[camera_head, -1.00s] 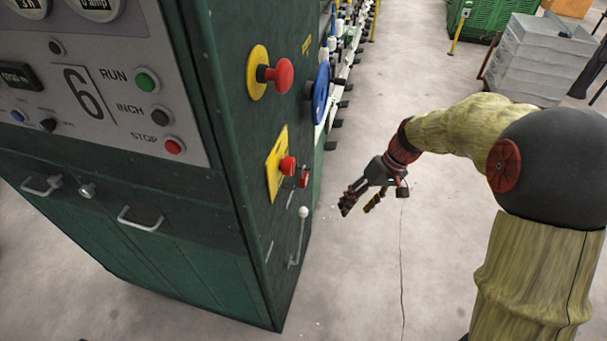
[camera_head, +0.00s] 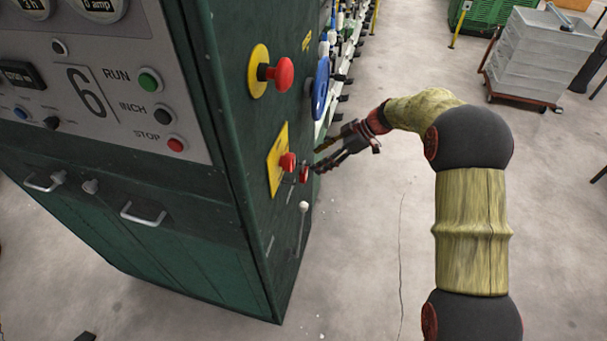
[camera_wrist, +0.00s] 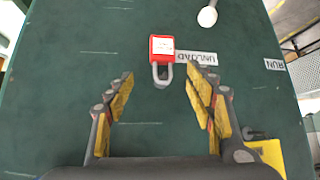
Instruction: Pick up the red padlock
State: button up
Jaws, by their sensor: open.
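The red padlock (camera_wrist: 162,46) lies against the dark green side panel in the wrist view, with its grey shackle facing my gripper. In the head view the padlock (camera_head: 304,174) shows small at the panel, beside a red button on a yellow plate. My gripper (camera_wrist: 159,82) is open and empty. Its two yellow-padded fingers stand to either side of the shackle's line, with the padlock body beyond the fingertips. In the head view my gripper (camera_head: 318,157) reaches toward the panel from the right, close to the padlock. I cannot tell whether anything touches.
A white-knobbed lever (camera_head: 304,207) is below the padlock. The red button (camera_head: 288,162) and a blue wheel (camera_head: 321,88) stick out from the green cabinet (camera_head: 225,230). Grey crates (camera_head: 540,60) stand at the back right. The floor right of the cabinet is mostly clear.

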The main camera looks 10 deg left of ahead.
aim_at(304, 171)
jog(key=x, duration=0.6)
jog(key=shift+s+d+f+b, duration=0.1)
jog(key=shift+s+b, duration=0.05)
jog(key=shift+b, duration=0.2)
jog(key=shift+c, duration=1.2)
jog(key=c, duration=1)
